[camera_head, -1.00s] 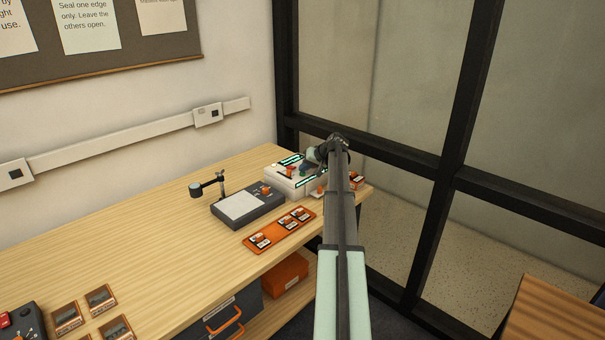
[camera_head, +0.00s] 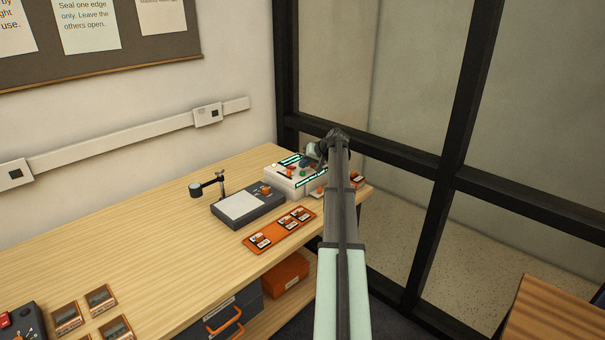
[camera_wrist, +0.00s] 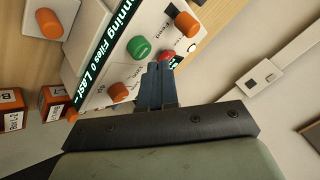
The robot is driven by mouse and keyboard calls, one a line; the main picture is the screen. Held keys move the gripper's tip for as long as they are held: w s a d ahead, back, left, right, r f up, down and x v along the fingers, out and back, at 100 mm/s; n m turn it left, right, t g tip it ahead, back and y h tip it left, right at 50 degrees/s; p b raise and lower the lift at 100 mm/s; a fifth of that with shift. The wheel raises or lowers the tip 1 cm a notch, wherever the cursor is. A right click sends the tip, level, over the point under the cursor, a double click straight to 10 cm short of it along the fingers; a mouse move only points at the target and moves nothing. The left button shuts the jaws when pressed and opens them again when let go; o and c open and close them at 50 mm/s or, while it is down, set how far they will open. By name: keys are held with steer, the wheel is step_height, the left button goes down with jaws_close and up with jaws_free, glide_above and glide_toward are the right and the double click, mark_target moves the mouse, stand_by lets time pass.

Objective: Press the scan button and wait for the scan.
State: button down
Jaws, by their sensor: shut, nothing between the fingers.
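The white scanner box (camera_head: 283,184) stands at the far right end of the bench, partly behind my arm. In the wrist view its panel has a green button (camera_wrist: 138,47), a red button (camera_wrist: 167,59), and several orange knobs. Its dark display strip (camera_wrist: 101,47) shows lit text, partly cut off, reading "nning Files 0 Last -". My gripper (camera_wrist: 159,68) is shut and empty. Its fingertips overlap the lower edge of the red button in view, beside the green one. I cannot tell whether they touch the panel.
A dark grey flat device (camera_head: 262,205) with a white plate stands left of the scanner, near a small arm lamp (camera_head: 196,190). An orange tray (camera_head: 263,239) with labelled pieces lies in front. A dark-framed glass wall is on the right. The bench middle is clear.

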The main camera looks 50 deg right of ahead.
mark_target(305, 173)
steer(key=shift+r, duration=2.5)
steer(key=shift+f, duration=0.1)
stand_by(0.7)
